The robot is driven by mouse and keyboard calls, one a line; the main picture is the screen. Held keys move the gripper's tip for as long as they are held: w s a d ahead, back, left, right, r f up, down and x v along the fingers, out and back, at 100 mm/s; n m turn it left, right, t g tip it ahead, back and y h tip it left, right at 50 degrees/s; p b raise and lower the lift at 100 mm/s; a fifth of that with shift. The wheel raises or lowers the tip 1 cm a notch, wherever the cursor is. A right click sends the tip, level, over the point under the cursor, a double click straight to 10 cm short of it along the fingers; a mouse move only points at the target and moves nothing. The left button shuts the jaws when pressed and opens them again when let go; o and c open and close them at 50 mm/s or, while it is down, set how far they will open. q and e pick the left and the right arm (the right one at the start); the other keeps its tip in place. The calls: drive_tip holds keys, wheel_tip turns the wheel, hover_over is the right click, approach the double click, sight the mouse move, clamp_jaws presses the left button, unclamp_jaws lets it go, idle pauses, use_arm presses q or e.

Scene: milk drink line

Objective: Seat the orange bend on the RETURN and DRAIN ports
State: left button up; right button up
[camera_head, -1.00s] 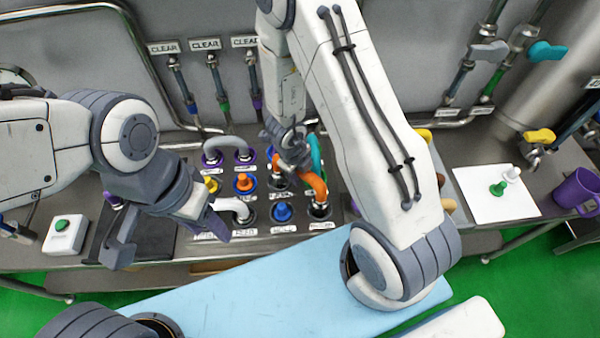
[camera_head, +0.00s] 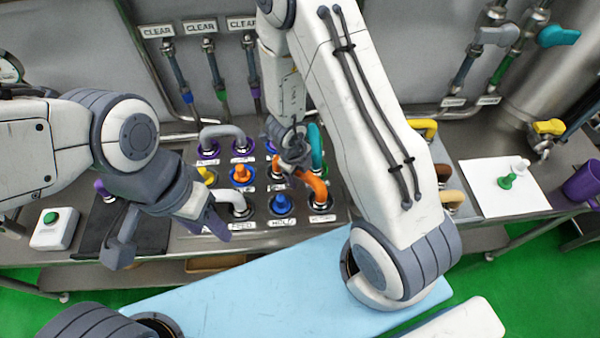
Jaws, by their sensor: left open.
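The orange bend (camera_head: 317,184) is a curved pipe on the port panel. Its lower right end is at a port (camera_head: 321,204) in the front row, whose label is too small to read surely. Its upper left end lies by my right gripper (camera_head: 292,158). That gripper is at the bend, pointing down, but its jaws are too small and overlapped to judge. I cannot tell whether the bend's ends are fully seated. My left gripper (camera_head: 172,242) is open and empty, left of the panel front, with its fingers wide apart.
A grey bend (camera_head: 222,131), a white bend (camera_head: 232,199) and a teal bend (camera_head: 315,145) are on the panel. An orange plug (camera_head: 241,174) and a blue plug (camera_head: 281,205) stand between them. A white button box (camera_head: 55,230) is left. A purple mug (camera_head: 583,182) is far right.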

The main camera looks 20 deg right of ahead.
drive_tip(key=r+p, duration=0.2)
drive_tip(key=r, duration=0.1)
drive_tip(key=a+r+p, duration=0.1)
drive_tip(key=r+p, duration=0.2)
drive_tip(key=s+r+p, duration=0.1)
drive_tip(key=r+p, duration=0.1)
drive_tip(key=r, duration=0.2)
drive_tip(key=shift+a+p, duration=0.3)
drive_tip(key=shift+a, duration=0.05)
drive_tip(key=shift+r, duration=0.15)
